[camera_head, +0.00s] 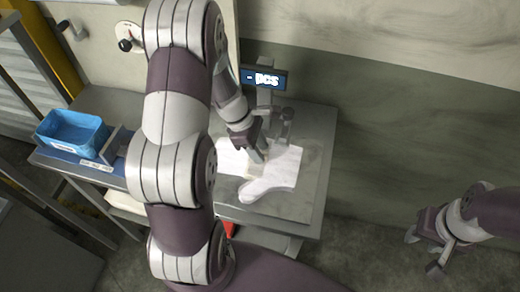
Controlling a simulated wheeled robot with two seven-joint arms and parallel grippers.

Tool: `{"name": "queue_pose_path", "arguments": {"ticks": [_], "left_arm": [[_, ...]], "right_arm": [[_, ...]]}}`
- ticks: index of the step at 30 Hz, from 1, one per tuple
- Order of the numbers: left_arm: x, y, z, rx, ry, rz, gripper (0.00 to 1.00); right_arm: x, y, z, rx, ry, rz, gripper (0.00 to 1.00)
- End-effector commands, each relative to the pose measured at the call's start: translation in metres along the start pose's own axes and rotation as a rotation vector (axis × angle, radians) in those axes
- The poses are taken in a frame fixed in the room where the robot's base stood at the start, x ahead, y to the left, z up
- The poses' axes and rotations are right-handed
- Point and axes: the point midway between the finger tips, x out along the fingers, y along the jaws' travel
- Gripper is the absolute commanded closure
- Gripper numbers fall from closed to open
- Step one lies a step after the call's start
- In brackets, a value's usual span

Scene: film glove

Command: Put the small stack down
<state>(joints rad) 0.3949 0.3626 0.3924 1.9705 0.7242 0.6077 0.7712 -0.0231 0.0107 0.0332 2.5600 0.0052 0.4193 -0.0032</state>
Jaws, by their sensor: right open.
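A flat white glove-shaped stack (272,184) lies over the grey table top, under a post with a display. My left gripper (258,156) points down at the upper middle of the white stack. Its fingertips are at or just above the white surface; I cannot tell whether they grip it. My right gripper (423,252) is open and empty, off to the right of the table over the floor.
A display reading "- pcs" (264,78) stands on a post behind the stack. A blue bin (72,133) sits on the left bench. The grey table (318,150) has bare room on its right side. A wall stands behind.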

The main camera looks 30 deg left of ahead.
Motion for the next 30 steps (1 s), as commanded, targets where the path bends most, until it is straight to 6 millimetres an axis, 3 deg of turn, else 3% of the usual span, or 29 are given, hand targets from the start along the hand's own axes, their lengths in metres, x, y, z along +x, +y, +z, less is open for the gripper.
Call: {"name": "queue_pose_path", "arguments": {"ticks": [9,14,17,21,24,27,30], "left_arm": [[-0.082,0.001,-0.001,0.0,0.002,0.005,0.61],[-0.104,0.0,0.0,0.01,0.003,0.001,0.61],[-0.096,-0.021,0.018,0.314,0.09,-0.044,0.61],[-0.073,-0.071,0.049,1.215,0.277,-0.167,0.61],[-0.065,-0.093,0.061,1.672,0.34,-0.228,0.61],[-0.062,-0.1,0.064,1.836,0.358,-0.251,0.61],[-0.062,-0.1,0.064,1.837,0.359,-0.252,0.61]], "right_arm": [[-0.002,0.0,0.0,0.0,0.0,0.0,0.57],[-0.001,0.0,0.0,0.0,0.0,0.0,0.57],[-0.001,0.0,0.0,0.0,0.0,0.0,0.57],[-0.001,0.0,0.0,0.0,0.0,0.0,0.57],[-0.001,0.0,0.0,0.0,0.0,0.0,0.57],[-0.001,0.0,0.0,0.0,0.0,0.0,0.57],[-0.001,0.0,0.0,0.0,0.0,0.0,0.57]]}}
